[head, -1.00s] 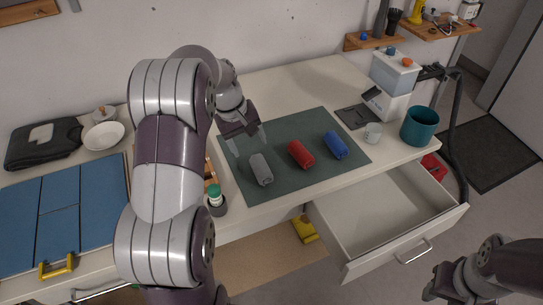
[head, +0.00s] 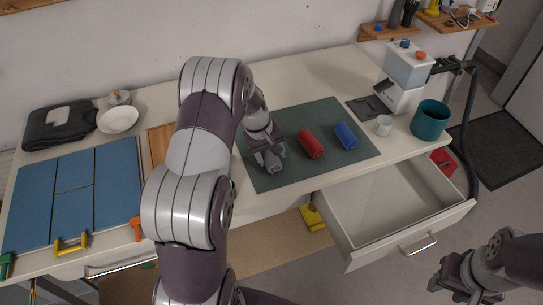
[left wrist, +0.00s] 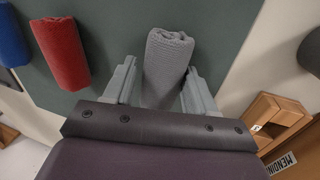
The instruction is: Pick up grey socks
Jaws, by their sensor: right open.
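The grey socks are a rolled grey bundle (left wrist: 167,62) on the dark green mat (head: 317,118). In the left wrist view the roll lies between the two fingers of my left gripper (left wrist: 160,88), which is open around it. The roll is close to the right finger, with a small gap at the left finger. In the head view my left gripper (head: 270,166) is low over the mat's left part and mostly hides the grey socks. My right gripper (head: 444,276) is open and empty at the lower right, over the floor.
A red roll (head: 311,145) and a blue roll (head: 346,136) lie on the mat to the right. The drawer (head: 395,205) below stands open and empty. Blue panels (head: 75,195) lie at the left.

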